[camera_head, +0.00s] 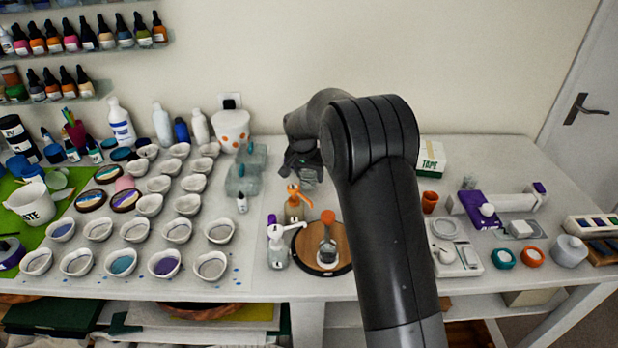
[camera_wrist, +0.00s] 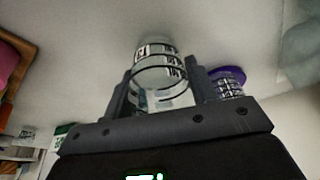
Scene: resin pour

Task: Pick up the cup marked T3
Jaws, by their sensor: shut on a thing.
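A clear cup (camera_wrist: 160,72) with black rings and printed marks stands between the two fingers of my gripper (camera_wrist: 157,88) in the wrist view. The fingers are shut on its sides. I cannot read T3 on it. In the head view my gripper (camera_head: 303,160) is behind the bend of my arm, over the back of the table. The clear cup shows only faintly below it there, and I cannot tell whether it is lifted clear of the surface.
A purple-topped container (camera_wrist: 228,82) is close beside the right finger. Orange-topped bottles (camera_head: 295,205) and a round wooden board (camera_head: 338,262) stand in front of my gripper. Several white bowls (camera_head: 177,230) fill the left. A white and green tape box (camera_head: 431,158) is at the back right.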

